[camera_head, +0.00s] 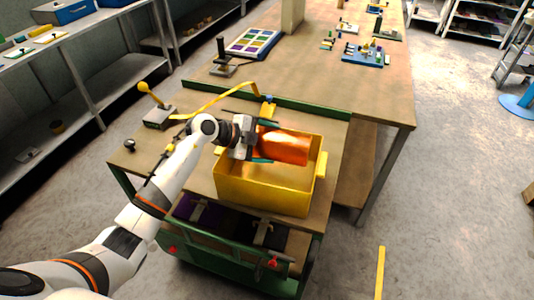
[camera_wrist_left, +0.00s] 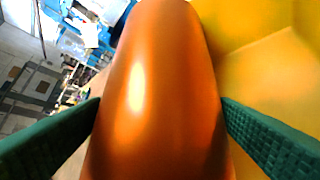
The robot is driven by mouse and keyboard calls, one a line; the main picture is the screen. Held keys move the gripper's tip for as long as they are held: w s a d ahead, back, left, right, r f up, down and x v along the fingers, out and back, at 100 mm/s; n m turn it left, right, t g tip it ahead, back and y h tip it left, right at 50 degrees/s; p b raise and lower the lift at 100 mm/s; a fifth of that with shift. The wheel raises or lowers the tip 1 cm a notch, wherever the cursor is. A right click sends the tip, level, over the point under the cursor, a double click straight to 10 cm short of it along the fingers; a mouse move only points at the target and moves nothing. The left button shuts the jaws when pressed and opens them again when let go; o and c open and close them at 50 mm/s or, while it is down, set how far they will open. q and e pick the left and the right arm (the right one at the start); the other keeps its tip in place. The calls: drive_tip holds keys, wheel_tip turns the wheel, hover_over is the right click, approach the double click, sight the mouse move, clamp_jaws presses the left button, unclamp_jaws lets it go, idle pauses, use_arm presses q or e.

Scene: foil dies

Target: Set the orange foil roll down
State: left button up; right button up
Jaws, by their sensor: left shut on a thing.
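The orange foil roll (camera_head: 284,146) is a shiny cylinder held roughly level at the yellow box. My left gripper (camera_head: 262,143) is shut on the roll's left part. In the left wrist view the roll (camera_wrist_left: 155,90) fills the middle, with a dark green finger on each side. The yellow box (camera_head: 262,190) stands open on the wooden bench top (camera_head: 333,165), and its wall shows at the right in the left wrist view (camera_wrist_left: 275,75). The roll lies over the box's opening; I cannot tell whether it touches the box. My right gripper is not in view.
A yellow-handled lever device (camera_head: 157,115) stands left of the box, and a yellow strip (camera_head: 215,98) runs behind it. A green rail (camera_head: 310,106) crosses the bench beyond the box. Farther back are a colored grid tray (camera_head: 253,43) and a blue board with parts (camera_head: 365,56).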

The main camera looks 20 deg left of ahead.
use_arm(q)
wheel_tip(320, 180, down, 3)
drive_tip(key=shift+f, duration=0.2)
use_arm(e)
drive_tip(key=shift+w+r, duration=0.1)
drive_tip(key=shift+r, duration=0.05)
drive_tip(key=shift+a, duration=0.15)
use_arm(q)
drive_tip(key=shift+f, duration=0.35)
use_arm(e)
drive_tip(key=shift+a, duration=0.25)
use_arm(q)
drive_tip(key=shift+f, duration=0.1)
drive_tip(key=shift+f, duration=0.2)
drive_tip(key=o, duration=1.4)
drive_tip(key=shift+f, duration=0.1)
drive_tip(key=shift+o, duration=0.3)
drive_tip(key=shift+s, duration=0.1)
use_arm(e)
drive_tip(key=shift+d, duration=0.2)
